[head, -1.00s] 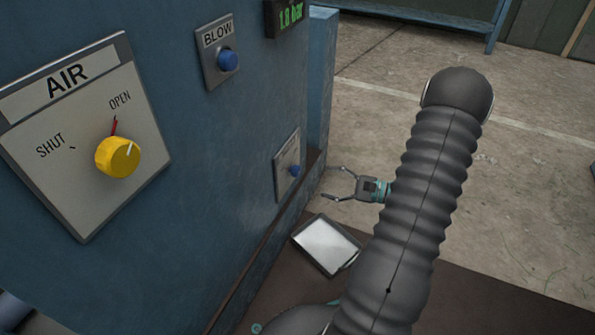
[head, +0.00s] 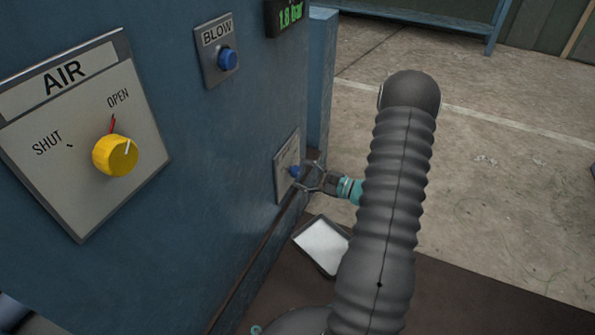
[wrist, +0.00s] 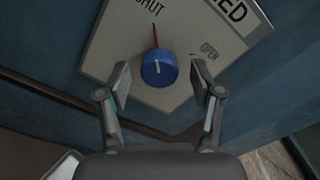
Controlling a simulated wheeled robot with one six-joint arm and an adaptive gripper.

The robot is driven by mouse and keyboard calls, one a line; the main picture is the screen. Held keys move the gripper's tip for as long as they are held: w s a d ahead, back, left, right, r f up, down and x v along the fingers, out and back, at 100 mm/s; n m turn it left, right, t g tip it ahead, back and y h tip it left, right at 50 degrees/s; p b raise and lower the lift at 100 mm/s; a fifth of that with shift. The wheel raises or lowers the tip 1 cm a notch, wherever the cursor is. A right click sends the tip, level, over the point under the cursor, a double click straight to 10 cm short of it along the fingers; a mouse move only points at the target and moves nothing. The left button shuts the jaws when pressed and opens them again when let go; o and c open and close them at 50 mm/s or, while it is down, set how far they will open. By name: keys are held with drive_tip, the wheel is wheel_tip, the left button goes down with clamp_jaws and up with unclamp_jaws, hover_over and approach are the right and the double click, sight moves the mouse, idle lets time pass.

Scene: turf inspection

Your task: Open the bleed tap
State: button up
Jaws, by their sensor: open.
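The bleed tap is a round blue knob (wrist: 158,70) on a pale plate (wrist: 120,45) whose visible lettering reads "ED", SHUT and OPEN. A red line runs from the knob toward SHUT; OPEN is to its right. The knob also shows in the head view (head: 295,171), low on the blue cabinet wall. My gripper (wrist: 160,76) is open, with one finger on each side of the knob in the wrist view. In the head view my gripper (head: 306,178) is close in front of the plate. I cannot tell whether a finger touches the knob.
A yellow AIR knob (head: 115,156) has its red line toward OPEN. A blue BLOW button (head: 228,60) and a green display (head: 290,15) reading 1.8 bar are above. A shallow tray (head: 318,246) lies below my gripper. Floor at right is open.

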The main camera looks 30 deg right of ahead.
drive_tip(key=shift+x, duration=1.05)
drive_tip(key=c, duration=1.1)
drive_tip(key=shift+c, duration=0.2)
